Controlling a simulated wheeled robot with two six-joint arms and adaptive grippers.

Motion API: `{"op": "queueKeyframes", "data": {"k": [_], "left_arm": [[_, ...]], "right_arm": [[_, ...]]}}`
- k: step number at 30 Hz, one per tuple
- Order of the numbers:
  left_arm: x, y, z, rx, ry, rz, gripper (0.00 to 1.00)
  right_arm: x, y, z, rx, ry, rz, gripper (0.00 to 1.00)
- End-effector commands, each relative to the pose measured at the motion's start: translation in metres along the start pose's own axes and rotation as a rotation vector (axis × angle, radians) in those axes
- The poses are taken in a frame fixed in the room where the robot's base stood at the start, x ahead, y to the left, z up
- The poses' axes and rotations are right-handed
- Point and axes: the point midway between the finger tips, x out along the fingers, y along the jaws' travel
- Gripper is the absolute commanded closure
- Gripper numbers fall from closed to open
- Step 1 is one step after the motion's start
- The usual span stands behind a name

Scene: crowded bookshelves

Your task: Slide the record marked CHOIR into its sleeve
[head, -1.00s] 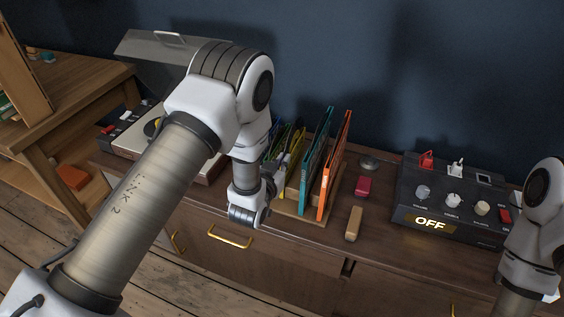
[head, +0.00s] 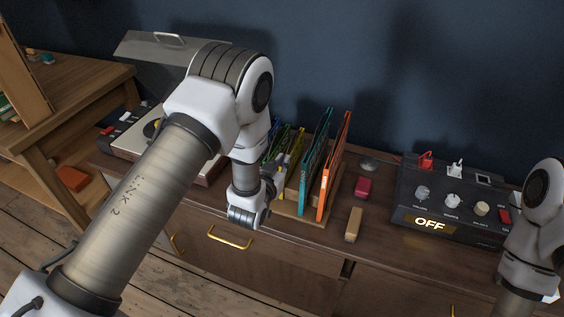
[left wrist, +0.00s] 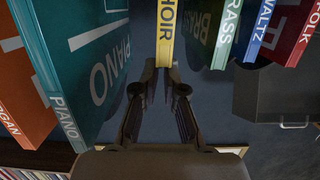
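In the left wrist view a yellow sleeve (left wrist: 166,30) stands with its spine facing me, its visible letters reading "HOIR". My left gripper (left wrist: 163,76) has one finger on each side of the spine's near end and appears shut on it. In the head view the yellow sleeve (head: 293,163) stands in the wooden rack; the left gripper (head: 271,187) is partly hidden behind my arm there. A yellow-centred disc (head: 153,127) lies on the turntable (head: 127,143), mostly hidden by my left arm; its marking is unreadable. My right gripper is out of view.
A teal PIANO sleeve (left wrist: 85,60) and an orange sleeve (head: 334,165) stand on one side. BRASS (left wrist: 228,35), WALTZ (left wrist: 262,30) and FOLK (left wrist: 298,35) sleeves stand close on the other. A control box (head: 455,195) reading OFF sits at right.

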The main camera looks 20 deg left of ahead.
Motion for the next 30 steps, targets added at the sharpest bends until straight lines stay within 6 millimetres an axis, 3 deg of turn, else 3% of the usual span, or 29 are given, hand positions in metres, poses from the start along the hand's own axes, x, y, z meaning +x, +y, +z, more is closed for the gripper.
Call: {"op": "queueKeyframes", "data": {"k": [1,3,8,21,30], "left_arm": [[-0.008,0.0,0.031,0.0,-0.076,0.0,0.65],[-0.008,0.0,0.031,0.0,-0.076,0.001,0.65],[-0.022,0.001,0.029,0.001,-0.071,0.001,0.65],[-0.122,0.004,0.001,0.005,-0.004,0.0,0.65],[-0.134,0.004,-0.005,0.005,0.013,-0.001,0.65]], "right_arm": [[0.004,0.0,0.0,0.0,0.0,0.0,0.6],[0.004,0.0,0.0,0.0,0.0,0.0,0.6],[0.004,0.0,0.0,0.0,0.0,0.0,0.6],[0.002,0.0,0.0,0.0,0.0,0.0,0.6],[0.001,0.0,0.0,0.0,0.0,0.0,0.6]]}}
